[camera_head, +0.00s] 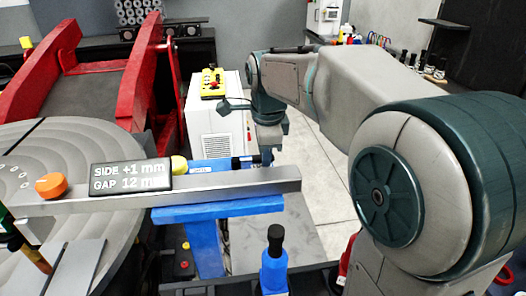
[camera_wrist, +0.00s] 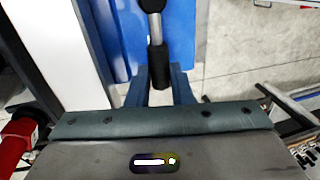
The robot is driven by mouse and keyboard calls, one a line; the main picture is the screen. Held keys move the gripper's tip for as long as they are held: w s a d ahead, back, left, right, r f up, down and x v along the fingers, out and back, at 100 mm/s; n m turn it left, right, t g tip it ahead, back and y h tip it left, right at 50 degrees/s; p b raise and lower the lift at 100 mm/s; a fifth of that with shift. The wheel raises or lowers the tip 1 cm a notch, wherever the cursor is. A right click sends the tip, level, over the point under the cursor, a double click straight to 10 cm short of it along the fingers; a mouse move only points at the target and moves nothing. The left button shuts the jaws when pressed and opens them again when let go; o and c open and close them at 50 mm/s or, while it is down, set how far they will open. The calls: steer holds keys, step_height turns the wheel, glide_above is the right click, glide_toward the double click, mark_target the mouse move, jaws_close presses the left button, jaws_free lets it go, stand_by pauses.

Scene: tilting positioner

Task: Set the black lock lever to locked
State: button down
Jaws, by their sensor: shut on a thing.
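The black lock lever (camera_wrist: 155,55) shows in the wrist view, with a dark upper end, a bright metal shaft and a black grip, in front of a blue surface (camera_wrist: 178,30). My gripper (camera_wrist: 159,75) is shut on the black grip, one finger on each side of it. In the head view my gripper (camera_head: 267,155) is beyond the grey bar (camera_head: 225,187), beside a blue part (camera_head: 208,166) with a black end (camera_head: 238,162). The bar and the gripper hide most of the lever there, so its angle is hard to tell.
The grey bar runs over a blue stand (camera_head: 215,212) from the round table (camera_head: 110,235). A sign (camera_head: 131,177) reads side +1 mm, gap 12 mm. A blue post with a black knob (camera_head: 275,240) stands in front. A red frame (camera_head: 125,75) is at left.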

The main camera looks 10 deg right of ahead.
steer(key=c, duration=1.3)
jaws_free()
step_height(320, 180, up, 14)
steer(key=s, duration=0.2)
steer(key=shift+s+a+f, duration=0.15)
steer(key=shift+s+f, duration=0.05)
steer(key=shift+s, duration=0.15)
